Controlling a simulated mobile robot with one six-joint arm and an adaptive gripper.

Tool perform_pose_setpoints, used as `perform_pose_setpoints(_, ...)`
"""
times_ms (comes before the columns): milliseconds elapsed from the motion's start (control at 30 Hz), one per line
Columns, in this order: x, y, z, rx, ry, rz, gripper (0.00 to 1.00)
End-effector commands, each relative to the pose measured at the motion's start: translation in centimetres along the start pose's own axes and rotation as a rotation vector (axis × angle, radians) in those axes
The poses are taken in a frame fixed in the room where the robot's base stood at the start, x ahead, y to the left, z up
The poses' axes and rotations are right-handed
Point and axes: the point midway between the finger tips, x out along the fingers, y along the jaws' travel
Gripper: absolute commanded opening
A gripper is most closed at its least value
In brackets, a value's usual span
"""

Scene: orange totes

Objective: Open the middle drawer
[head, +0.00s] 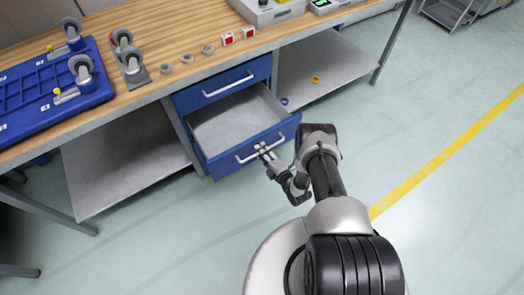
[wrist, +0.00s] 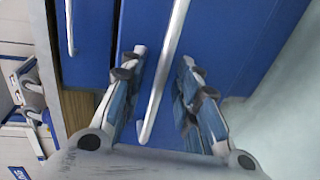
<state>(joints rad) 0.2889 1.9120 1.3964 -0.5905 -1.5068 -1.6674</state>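The blue drawer unit under the workbench has a closed top drawer (head: 228,84). The drawer below it (head: 225,165) is pulled well out, and its empty grey inside shows. Its silver bar handle (head: 246,159) is on the blue front. My gripper (head: 262,149) is at the right part of this handle. In the wrist view, the handle (wrist: 164,75) runs between the two spread fingers of my gripper (wrist: 163,60), with gaps on both sides. Any drawer below the pulled-out one is hidden.
The wooden benchtop (head: 170,40) holds a blue tray (head: 25,95), casters and small parts. A grey lower shelf (head: 125,165) is left of the drawers, another (head: 320,70) right. Yellow and blue rings lie on the right shelf. The floor in front is clear.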

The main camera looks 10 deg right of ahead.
Motion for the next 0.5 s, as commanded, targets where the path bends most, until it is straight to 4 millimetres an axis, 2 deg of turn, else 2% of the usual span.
perform_pose_setpoints(300,-6.5,-0.1,0.2,0.005,-0.006,-0.003,0.3)
perform_pose_setpoints(500,-9.8,0.0,0.1,0.003,-0.004,-0.001,0.3)
